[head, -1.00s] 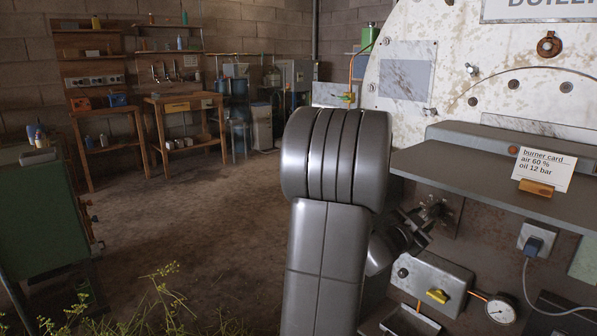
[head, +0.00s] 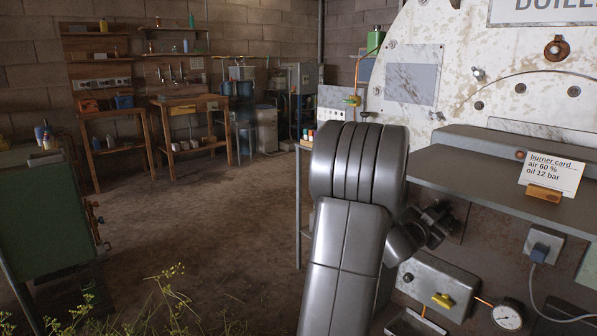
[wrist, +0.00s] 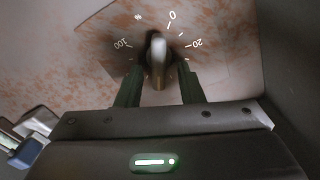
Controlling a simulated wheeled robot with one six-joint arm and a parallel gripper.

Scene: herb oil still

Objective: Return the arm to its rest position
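My gripper (wrist: 158,82) is open in the wrist view, its two dark green fingers standing apart. A grey knob (wrist: 157,58) shows between the fingertips, with a gap visible on each side. The knob sits on a dial plate (wrist: 220,48) marked in percent, with 0, 20 and 100 readable. In the head view my grey arm (head: 350,220) stands bent in front of the boiler (head: 440,75). The gripper's fingers and the knob cannot be made out in the head view.
A grey shelf (head: 465,180) with a burner card (head: 552,173) juts out at right. Below are a yellow-handled box (head: 438,283), a gauge (head: 507,315) and a plugged socket (head: 543,244). A green cabinet (head: 45,220) stands left. The middle floor is open.

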